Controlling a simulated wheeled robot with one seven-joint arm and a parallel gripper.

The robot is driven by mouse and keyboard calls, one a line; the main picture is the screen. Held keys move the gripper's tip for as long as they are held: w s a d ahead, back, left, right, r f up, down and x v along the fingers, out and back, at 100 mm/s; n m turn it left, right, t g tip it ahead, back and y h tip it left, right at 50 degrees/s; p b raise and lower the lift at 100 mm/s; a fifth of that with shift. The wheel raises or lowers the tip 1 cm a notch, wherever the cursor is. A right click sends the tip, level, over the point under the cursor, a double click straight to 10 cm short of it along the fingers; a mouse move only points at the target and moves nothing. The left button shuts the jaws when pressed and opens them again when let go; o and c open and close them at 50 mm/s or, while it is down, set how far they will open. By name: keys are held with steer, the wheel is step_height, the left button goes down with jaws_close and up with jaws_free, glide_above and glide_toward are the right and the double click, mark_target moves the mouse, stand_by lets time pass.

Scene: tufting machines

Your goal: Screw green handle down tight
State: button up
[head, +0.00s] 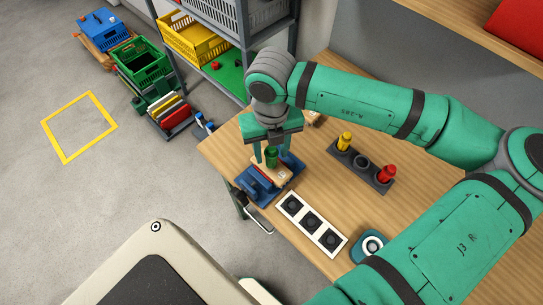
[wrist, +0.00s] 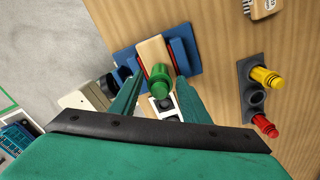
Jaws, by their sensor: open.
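The green handle (head: 271,157) stands upright on a wooden block (head: 268,173) in a blue fixture (head: 253,190) at the left edge of the table. It also shows in the wrist view (wrist: 160,80), where its round top faces me. My gripper (head: 272,160) is directly above the fixture and points down. Its fingers stand open on either side of the handle, as the wrist view (wrist: 154,95) shows. I cannot tell whether either finger touches the handle. The handle's lower end is hidden.
A dark rack on the table holds a yellow handle (head: 345,141) and a red handle (head: 387,174), with an empty socket between them. A white panel with dark squares (head: 312,224) lies in front of the fixture. A teal round device (head: 370,246) is nearby. Shelving (head: 226,60) stands behind.

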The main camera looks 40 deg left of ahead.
steer(key=shift+f, duration=0.3)
steer(key=n, duration=1.1)
steer(key=shift+n, duration=0.3)
